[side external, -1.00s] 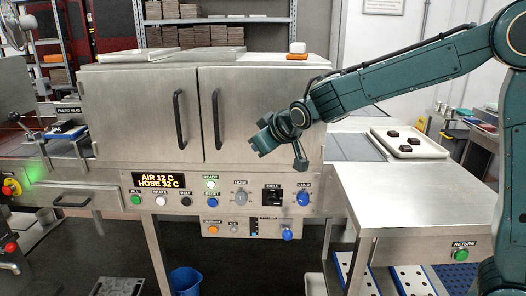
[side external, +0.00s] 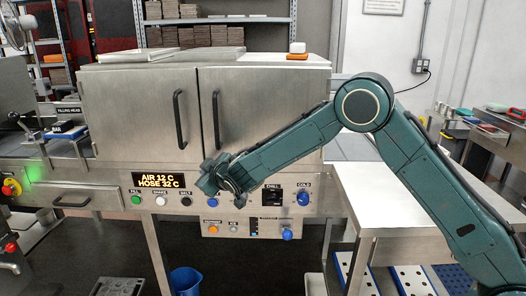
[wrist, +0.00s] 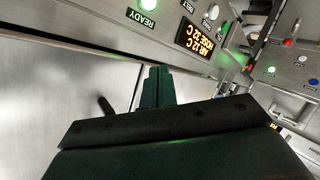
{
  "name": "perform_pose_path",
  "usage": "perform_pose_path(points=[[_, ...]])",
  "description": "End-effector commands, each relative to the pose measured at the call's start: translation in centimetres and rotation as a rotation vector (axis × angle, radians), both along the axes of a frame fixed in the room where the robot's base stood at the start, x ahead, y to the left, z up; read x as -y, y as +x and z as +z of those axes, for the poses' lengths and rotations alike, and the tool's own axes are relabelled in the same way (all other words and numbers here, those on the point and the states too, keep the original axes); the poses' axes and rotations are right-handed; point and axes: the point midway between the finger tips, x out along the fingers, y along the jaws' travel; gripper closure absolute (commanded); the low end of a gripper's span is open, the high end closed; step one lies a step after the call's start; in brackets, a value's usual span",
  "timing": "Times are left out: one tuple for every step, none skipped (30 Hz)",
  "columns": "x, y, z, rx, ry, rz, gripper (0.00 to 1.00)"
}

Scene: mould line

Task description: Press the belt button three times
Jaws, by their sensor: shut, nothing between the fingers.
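The belt button (side external: 186,201) is a small dark button on the steel control panel, right of the white shake button (side external: 160,201) and the green fill button (side external: 136,200). My gripper (side external: 205,189) is shut and empty in front of the panel, just up and right of the belt button in the side view. I see no sure contact with it. In the wrist view my closed fingers (wrist: 157,86) point toward the panel, with the lit display (wrist: 195,37) beyond them. I cannot pick out the belt button there for certain.
The chill switch (side external: 272,196) and blue cold knob (side external: 303,198) are farther right. Cabinet doors with black handles (side external: 180,118) stand above the panel. A blue bucket (side external: 186,282) is below.

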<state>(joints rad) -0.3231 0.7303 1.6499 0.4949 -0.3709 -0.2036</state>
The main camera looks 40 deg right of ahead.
Motion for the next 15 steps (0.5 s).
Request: perform_pose_path(points=[[-0.6, 0.5, -1.1, 0.009, -0.016, 0.012, 1.00], [-0.9, 0.8, -1.5, 0.017, -0.024, 0.017, 1.00], [-1.3, 1.1, -2.2, 0.027, -0.037, 0.024, 1.00], [-1.5, 1.4, -2.6, 0.036, -0.046, 0.030, 1.00], [-1.8, 1.6, -3.1, 0.044, -0.054, 0.037, 1.00], [-2.3, 1.9, -3.7, 0.054, -0.066, 0.046, 1.00], [-2.6, 2.1, -4.2, 0.062, -0.075, 0.053, 1.00], [-2.9, 2.3, -4.7, 0.069, -0.086, 0.060, 1.00], [-3.3, 2.5, -5.4, 0.080, -0.098, 0.067, 1.00], [-3.6, 2.7, -5.8, 0.089, -0.106, 0.075, 1.00], [-3.9, 2.8, -6.4, 0.096, -0.115, 0.082, 1.00], [-4.3, 3.0, -7.0, 0.107, -0.128, 0.091, 1.00], [-4.6, 3.1, -7.6, 0.115, -0.138, 0.098, 1.00], [-4.9, 3.2, -8.1, 0.123, -0.146, 0.106, 1.00], [-5.4, 3.4, -8.8, 0.134, -0.158, 0.116, 1.00]])
